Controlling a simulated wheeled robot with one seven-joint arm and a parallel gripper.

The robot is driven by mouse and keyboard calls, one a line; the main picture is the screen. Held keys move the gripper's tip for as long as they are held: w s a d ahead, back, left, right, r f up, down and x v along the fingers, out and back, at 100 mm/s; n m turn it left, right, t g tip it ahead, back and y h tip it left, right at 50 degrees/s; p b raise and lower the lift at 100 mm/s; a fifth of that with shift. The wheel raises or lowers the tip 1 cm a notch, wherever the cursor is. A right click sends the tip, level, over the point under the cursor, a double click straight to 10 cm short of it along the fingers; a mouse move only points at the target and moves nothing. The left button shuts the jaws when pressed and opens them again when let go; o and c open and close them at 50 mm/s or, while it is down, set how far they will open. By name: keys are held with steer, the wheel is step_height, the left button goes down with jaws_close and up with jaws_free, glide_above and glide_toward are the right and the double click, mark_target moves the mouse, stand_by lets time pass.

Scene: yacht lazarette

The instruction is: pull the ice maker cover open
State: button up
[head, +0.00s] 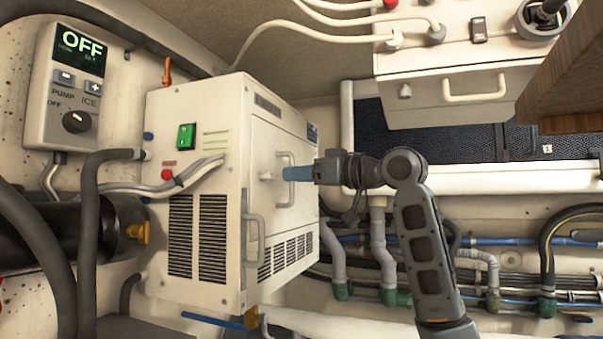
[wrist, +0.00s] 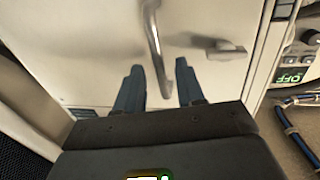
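The ice maker (head: 205,130) is a large white box at centre left in the head view. Its cover (head: 275,135) is the side facing my arm and looks shut. A pale upright bar handle (head: 291,192) stands on the cover, with a small latch lever (head: 266,177) beside it. My gripper (head: 286,173) is at the handle, its blue fingers pointing at the cover. In the wrist view the fingers (wrist: 158,68) are apart, with the metal handle (wrist: 153,35) between them and gaps on both sides. The latch (wrist: 226,49) is right of them. Finger contact with the handle is not visible.
A second bar handle (head: 255,240) is on the box's lower corner. A control panel (head: 75,90) reading OFF hangs at left. A white locker (head: 445,90) and wooden edge (head: 570,75) are upper right. Pipes and hoses (head: 380,250) run behind my arm.

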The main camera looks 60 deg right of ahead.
steer(key=shift+c, duration=0.5)
jaws_close()
